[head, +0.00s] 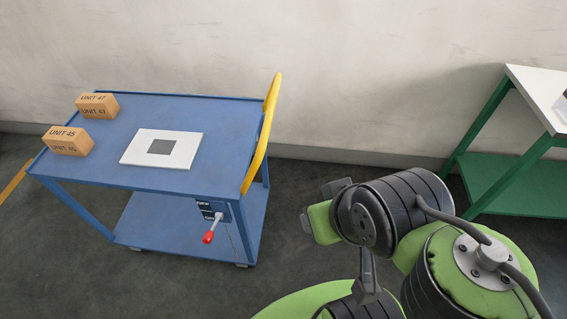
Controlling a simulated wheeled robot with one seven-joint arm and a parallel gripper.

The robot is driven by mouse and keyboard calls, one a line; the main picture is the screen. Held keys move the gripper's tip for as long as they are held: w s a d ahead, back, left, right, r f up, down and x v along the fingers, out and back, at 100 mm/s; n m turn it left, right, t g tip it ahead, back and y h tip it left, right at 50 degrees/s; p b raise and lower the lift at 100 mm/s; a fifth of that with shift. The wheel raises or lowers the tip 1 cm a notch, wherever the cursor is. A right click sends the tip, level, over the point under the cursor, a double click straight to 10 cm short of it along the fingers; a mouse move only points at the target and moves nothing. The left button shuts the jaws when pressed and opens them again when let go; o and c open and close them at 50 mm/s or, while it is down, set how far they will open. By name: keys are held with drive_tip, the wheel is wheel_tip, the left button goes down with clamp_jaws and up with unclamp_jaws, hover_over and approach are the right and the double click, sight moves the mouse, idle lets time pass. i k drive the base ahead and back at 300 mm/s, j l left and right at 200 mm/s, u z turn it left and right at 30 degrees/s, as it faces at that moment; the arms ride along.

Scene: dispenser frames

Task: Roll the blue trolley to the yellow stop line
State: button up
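The blue trolley (225,130) stands left of centre on the dark floor, close to the wall. Its upright yellow push handle (262,140) is at its right end. A red-knobbed lever (208,237) hangs below the top deck, beside a small dark label plate (207,208). My gripper (320,207) is at the end of my green and black arm, right of the trolley and apart from the handle. Its fingers are too unclear to read.
Two boxes, UNIT 47 (97,106) and UNIT 45 (68,142), and a white panel with a grey square (183,150) lie on the trolley's top. A green table (490,135) with a white top stands at right. Floor between trolley and line looks clear.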

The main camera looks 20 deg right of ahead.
sight(168, 211)
drive_tip(key=i+j+u, duration=0.15)
drive_tip(key=i+u, duration=0.15)
drive_tip(key=u, duration=0.15)
drive_tip(key=i+j+u, duration=0.1)
drive_tip(key=i+u, duration=0.3)
drive_tip(key=k, duration=0.1)
